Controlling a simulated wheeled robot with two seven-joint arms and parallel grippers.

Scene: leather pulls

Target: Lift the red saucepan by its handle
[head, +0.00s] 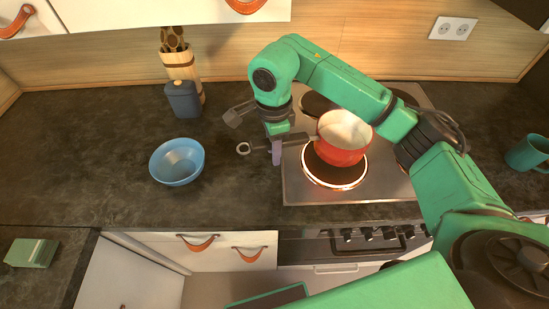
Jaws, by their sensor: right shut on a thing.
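The red saucepan (341,148) has a pale inside and is over the front burner of the hob, whose orange ring shows below and around it. I cannot tell for sure whether its base touches the burner. Its dark handle (299,139) points left and ends in a ring (243,149). My right gripper (276,150) comes down from above and is shut on the handle, between the pan and the ring. My arm partly covers the pan's surroundings at the back. My left gripper is not in view.
The hob (302,190) has other dark burners (316,104) behind the pan. A blue bowl (177,162) stands on the dark counter to the left, with a dark canister (184,99) and a utensil holder (181,66) behind. A green mug (527,153) is far right. A drawer stands open below left.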

